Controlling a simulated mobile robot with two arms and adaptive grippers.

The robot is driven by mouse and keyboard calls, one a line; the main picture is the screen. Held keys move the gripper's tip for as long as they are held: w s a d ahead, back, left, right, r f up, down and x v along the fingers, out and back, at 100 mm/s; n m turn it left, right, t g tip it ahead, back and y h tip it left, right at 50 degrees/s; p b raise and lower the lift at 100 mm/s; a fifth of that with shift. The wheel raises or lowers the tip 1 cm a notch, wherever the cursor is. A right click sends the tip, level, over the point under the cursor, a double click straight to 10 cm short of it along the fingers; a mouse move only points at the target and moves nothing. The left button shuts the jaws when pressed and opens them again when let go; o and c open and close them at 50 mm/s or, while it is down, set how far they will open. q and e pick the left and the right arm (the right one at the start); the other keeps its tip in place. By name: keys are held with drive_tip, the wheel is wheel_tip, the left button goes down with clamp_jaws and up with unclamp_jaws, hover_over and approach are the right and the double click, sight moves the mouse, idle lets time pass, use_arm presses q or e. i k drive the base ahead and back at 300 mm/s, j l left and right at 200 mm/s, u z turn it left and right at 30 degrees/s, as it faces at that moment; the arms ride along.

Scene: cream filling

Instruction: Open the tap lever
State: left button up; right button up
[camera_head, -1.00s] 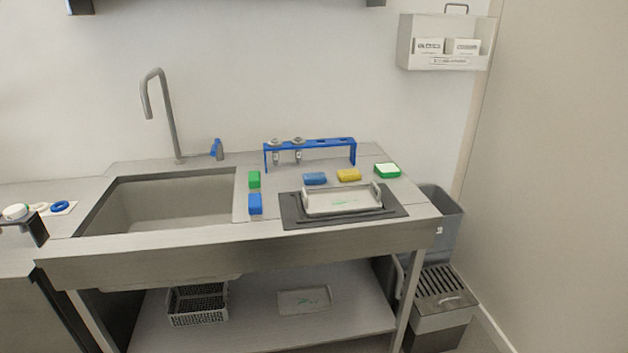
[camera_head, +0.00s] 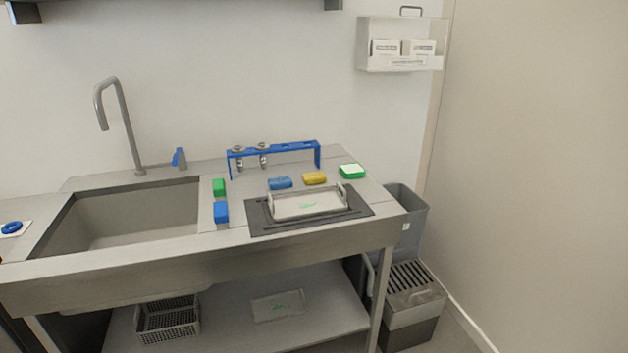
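The tap spout (camera_head: 126,126) is a tall grey curved pipe behind the sink (camera_head: 130,212). The tap lever (camera_head: 179,158) is a small blue handle standing upright on the counter, to the right of the spout. Nothing touches the lever. Neither of my grippers shows in the head view now, so I cannot see whether they are open or shut. I cannot see any water under the spout.
A blue rack (camera_head: 275,148) with metal nozzles stands right of the lever. Green (camera_head: 219,187) and blue (camera_head: 221,212) blocks lie beside the sink. A white tray (camera_head: 308,204) sits on a dark mat (camera_head: 262,226). A grey bin (camera_head: 405,225) stands at the right.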

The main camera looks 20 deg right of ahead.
sight(175, 159)
drive_tip(key=i+l+z, duration=0.25)
drive_tip(key=i, duration=0.15)
drive_tip(key=i+z, duration=0.2)
drive_tip(key=i, duration=0.2)
